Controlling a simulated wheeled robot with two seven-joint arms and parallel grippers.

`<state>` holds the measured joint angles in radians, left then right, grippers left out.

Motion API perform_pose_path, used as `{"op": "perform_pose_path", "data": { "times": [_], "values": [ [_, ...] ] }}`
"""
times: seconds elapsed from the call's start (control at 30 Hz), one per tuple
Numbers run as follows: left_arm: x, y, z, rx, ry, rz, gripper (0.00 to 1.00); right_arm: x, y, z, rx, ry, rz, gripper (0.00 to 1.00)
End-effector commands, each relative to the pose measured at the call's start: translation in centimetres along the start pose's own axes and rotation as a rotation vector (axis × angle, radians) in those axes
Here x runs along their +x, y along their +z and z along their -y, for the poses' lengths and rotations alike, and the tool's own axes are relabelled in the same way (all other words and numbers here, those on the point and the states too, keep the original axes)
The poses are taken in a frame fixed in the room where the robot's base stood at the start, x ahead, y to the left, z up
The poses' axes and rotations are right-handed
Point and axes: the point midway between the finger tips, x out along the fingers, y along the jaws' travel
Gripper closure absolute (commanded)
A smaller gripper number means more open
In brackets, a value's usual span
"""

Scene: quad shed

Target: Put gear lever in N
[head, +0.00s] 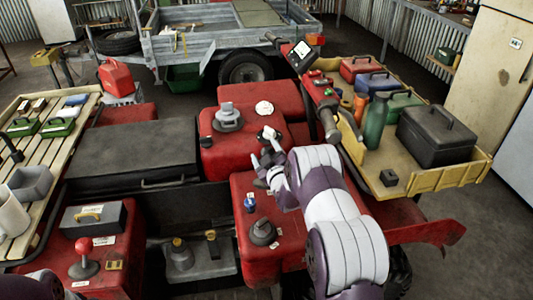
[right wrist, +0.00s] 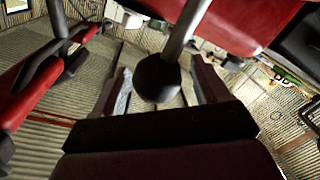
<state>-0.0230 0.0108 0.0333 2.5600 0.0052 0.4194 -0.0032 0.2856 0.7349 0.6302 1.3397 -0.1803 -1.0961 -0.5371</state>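In the right wrist view, a lever with a round black knob (right wrist: 157,80) on a grey rod stands between the two fingers of my right gripper (right wrist: 160,92). The fingers are apart, with a gap visible on each side of the knob. The gripper hides most of the lever there, and I cannot read any gear letters. My left gripper is out of view; only part of that arm shows at the bottom left.
A red-knobbed lever (head: 83,250) and a grey box (head: 93,216) are on the left red fender. A dark cap (head: 262,232) and a blue-topped knob (head: 250,203) lie close to my right arm. A yellow tray (head: 408,184) with bottles and boxes stands at the right.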

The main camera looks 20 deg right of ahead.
Motion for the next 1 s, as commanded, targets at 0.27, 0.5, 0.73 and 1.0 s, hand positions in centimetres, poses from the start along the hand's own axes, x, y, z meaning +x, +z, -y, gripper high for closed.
{"op": "perform_pose_path", "data": {
  "times": [0.27,0.5,0.73,1.0],
  "values": [
    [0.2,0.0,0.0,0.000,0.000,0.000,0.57,-0.9,0.1,0.0,0.000,0.000,0.002,0.26],
    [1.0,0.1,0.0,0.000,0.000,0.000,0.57,-6.3,0.2,0.1,0.000,0.001,0.002,0.26],
    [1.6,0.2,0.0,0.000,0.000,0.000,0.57,-11.4,0.1,0.1,-0.001,0.000,0.001,0.26],
    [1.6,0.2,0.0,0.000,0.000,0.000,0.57,-12.7,0.0,0.0,-0.001,0.000,0.000,0.26]
  ]
}}
